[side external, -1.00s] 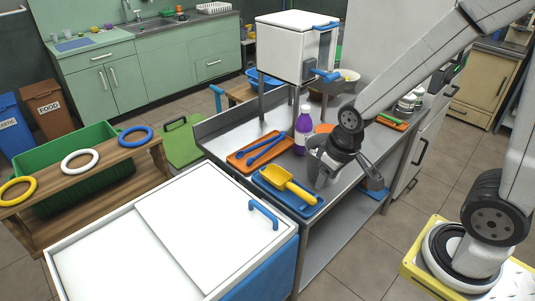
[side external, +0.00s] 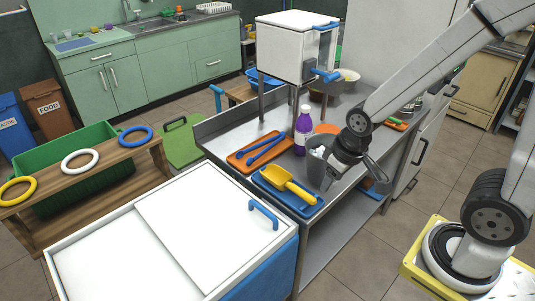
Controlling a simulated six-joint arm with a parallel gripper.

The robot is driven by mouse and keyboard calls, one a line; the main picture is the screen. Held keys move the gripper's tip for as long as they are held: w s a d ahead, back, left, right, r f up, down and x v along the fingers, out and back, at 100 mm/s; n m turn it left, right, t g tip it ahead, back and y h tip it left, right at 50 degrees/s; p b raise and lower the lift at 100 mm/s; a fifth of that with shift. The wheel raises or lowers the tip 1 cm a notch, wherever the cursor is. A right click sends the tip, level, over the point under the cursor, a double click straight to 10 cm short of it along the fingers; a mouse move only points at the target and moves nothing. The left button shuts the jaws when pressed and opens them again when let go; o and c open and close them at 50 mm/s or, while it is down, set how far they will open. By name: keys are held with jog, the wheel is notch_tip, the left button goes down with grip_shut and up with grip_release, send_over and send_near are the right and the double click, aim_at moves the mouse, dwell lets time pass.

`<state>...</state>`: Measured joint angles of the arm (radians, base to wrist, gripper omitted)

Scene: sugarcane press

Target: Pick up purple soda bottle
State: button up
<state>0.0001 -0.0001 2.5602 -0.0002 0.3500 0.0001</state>
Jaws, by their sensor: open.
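My gripper (side external: 354,180) points down at the front right of the counter, in front of and to the right of the bottle. Its two fingers are spread apart and nothing shows between them. The gripper is clear of the bottle.
An orange tray with blue tongs (side external: 262,150) and a blue tray with a yellow scoop (side external: 287,185) lie left. A white press box (side external: 293,47) stands on legs behind the bottle.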

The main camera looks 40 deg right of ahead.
aim_at(309, 108)
jog(key=o, duration=0.4)
jog(key=shift+c, duration=0.2)
jog(key=w+d+f+m+t+y, duration=0.1)
jog(key=w+d+m+y, duration=0.1)
jog(key=w+d+m, duration=0.55)
jog(key=w+d+f+m+t+y, duration=0.15)
jog(key=w+d+m, duration=0.25)
jog(key=w+m, duration=0.65)
jog(key=w+d+m+t, duration=0.2)
jog(key=d+m, duration=0.2)
jog(key=d, duration=0.1)
jog(key=w+d+m+t, duration=0.2)
jog(key=d+m, duration=0.3)
jog(key=d, duration=0.1)
jog(key=w+d+m+t+y, duration=0.1)
jog(key=w+d+m+t, duration=0.1)
jog(key=d+m, duration=0.2)
jog(key=shift+w+d+r+m, duration=0.15)
jog(key=shift+d+m, duration=0.15)
jog(key=shift+d, duration=0.8)
jog(key=shift+x, duration=1.35)
